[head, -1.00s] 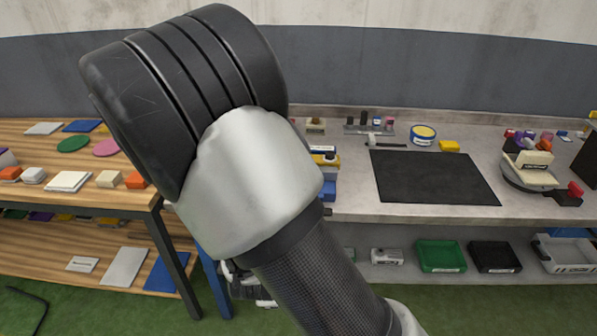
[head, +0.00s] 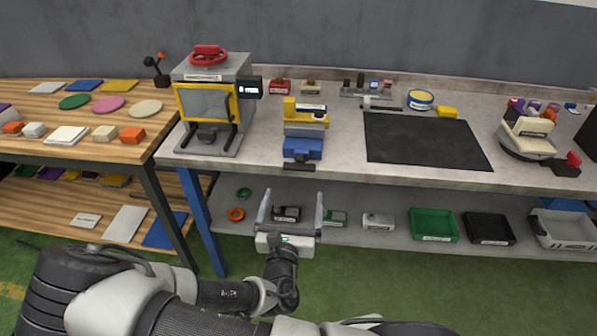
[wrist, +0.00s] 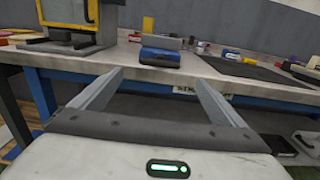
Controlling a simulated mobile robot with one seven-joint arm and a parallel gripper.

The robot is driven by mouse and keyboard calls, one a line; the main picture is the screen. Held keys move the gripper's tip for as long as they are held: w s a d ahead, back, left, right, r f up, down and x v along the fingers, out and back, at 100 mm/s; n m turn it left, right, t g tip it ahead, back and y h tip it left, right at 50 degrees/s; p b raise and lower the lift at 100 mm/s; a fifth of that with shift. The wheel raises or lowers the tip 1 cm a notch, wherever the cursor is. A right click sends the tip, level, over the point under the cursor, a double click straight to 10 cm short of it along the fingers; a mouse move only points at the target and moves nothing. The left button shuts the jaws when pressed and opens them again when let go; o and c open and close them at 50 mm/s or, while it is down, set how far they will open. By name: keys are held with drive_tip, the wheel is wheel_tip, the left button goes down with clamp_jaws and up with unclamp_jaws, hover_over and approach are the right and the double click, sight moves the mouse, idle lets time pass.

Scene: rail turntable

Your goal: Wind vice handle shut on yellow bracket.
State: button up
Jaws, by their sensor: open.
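A blue vice (head: 302,149) stands at the front edge of the grey bench, with a dark handle bar (head: 299,167) at its front, over the edge. The yellow bracket (head: 290,110) stands upright at the vice's upper left; whether the jaws touch it I cannot tell. In the wrist view the blue vice (wrist: 160,57) is ahead, above and between my fingers, with the bracket (wrist: 148,25) behind it. My gripper (head: 291,195) is open and empty, in front of the bench and below the vice, apart from it.
A yellow-framed machine (head: 208,105) with a red wheel stands left of the vice. A black mat (head: 425,140) lies to the right. The lower shelf holds a green bin (head: 433,225), a black bin (head: 489,228) and small parts. A wooden table (head: 150,115) is at left.

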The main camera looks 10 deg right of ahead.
sight(299, 170)
drive_tip(key=x, duration=1.1)
drive_tip(key=shift+w+d, duration=0.1)
drive_tip(key=shift+w, duration=0.1)
drive_tip(key=shift+f, duration=0.1)
drive_tip(key=c, duration=1)
drive_tip(key=shift+c, duration=0.2)
